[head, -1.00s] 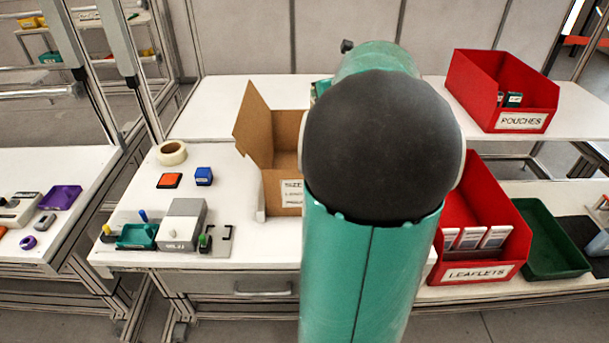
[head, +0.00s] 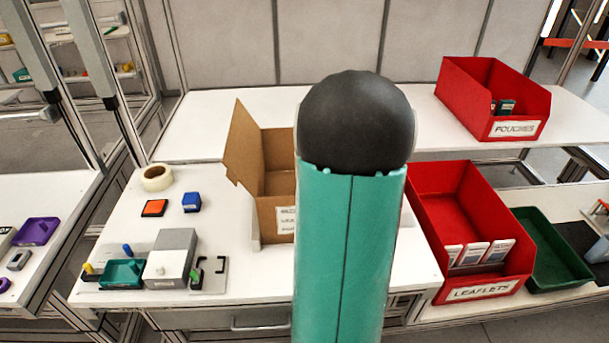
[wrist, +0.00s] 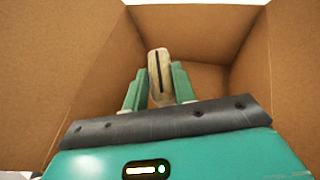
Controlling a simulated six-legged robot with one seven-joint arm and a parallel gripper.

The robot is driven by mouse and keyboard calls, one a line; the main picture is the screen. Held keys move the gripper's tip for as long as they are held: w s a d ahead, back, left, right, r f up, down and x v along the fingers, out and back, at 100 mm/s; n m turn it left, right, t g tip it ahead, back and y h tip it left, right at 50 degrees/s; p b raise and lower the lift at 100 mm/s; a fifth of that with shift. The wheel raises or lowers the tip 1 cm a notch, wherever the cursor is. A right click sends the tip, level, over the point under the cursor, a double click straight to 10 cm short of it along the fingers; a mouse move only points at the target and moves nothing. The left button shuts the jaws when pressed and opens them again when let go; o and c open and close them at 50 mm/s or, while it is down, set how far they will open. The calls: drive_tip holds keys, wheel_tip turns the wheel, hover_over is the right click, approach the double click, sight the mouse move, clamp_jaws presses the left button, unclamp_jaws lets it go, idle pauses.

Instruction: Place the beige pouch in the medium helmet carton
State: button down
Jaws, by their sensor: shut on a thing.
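My gripper (wrist: 160,85) is shut on the beige pouch (wrist: 157,62), which stands upright between the green fingers in the wrist view. The pouch has a dark stripe down its face. Brown cardboard walls surround the gripper and pouch in that view. The open carton (head: 270,220) stands on the white bench in the head view, with a flap raised at its left and a white label on its front. My arm covers the carton's right part, and the gripper and pouch are hidden there. The label is only partly legible, so I cannot confirm the carton's size.
A red POUCHES bin (head: 480,112) stands on the back shelf, and a red LEAFLETS bin (head: 430,210) is right of my arm. A green tray (head: 560,275) lies farther right. Tape (head: 157,178), ink pads and a grey box (head: 170,262) sit left of the carton.

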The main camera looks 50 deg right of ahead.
wheel_tip(320, 180, down, 6)
drive_tip(key=shift+r, duration=0.1)
idle(0.4)
drive_tip(key=c, duration=1.1)
unclamp_jaws()
drive_tip(key=shift+c, duration=0.2)
drive_tip(key=shift+s+a+r, duration=0.1)
drive_tip(key=shift+s+r, duration=0.05)
drive_tip(key=shift+s, duration=0.05)
drive_tip(key=v, duration=1.1)
drive_tip(key=shift+s, duration=0.2)
drive_tip(key=shift+a+r, duration=0.1)
